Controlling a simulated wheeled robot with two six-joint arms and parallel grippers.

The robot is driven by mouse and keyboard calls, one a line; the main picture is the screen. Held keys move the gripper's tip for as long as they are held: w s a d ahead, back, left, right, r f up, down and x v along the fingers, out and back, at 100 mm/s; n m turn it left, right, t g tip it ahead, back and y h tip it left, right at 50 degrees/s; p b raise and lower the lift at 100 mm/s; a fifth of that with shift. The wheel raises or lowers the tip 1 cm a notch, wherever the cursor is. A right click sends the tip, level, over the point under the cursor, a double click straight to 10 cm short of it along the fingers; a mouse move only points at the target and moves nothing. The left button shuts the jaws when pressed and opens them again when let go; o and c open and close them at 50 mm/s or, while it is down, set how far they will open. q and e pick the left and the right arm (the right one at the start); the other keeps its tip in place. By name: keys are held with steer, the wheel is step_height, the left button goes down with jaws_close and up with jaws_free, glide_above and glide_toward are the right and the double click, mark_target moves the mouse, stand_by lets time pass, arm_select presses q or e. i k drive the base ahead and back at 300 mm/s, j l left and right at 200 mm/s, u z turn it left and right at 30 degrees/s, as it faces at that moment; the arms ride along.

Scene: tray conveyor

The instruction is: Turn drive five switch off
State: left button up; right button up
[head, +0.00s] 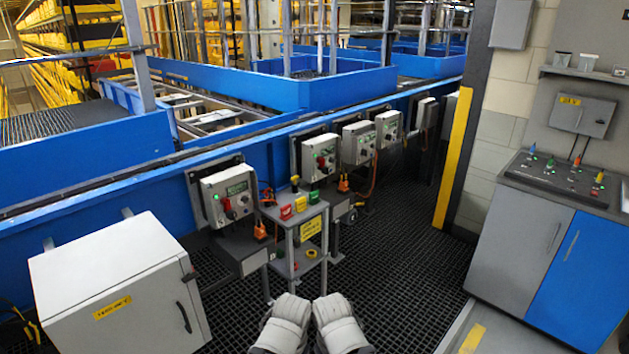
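Several grey drive switch boxes are mounted along the blue conveyor side. The nearest box (230,194) has a green label and a red handle. Farther along are a second box (319,158) with a red handle, a third box (358,143), a fourth box (389,129) and a smaller, farthest box (426,113). Their labels are too small to read, so I cannot tell which is drive five or how its switch is set. Two pale grey parts of my arms show at the bottom centre, well short of the boxes; no gripper fingers are visible.
A small grey stand (296,238) with coloured tags is in front of the boxes. A white cabinet (115,285) is at the lower left. A grey and blue control console (552,240) stands right, past a yellow-edged column (454,160). Dark grating (400,260) between is open.

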mark_target(231, 214)
steer(key=z, duration=0.55)
steer(key=i+z, duration=0.2)
steer(key=i, duration=4.15)
steer(key=i+u, duration=0.25)
steer(key=i, duration=0.25)
steer(key=u, duration=3.65)
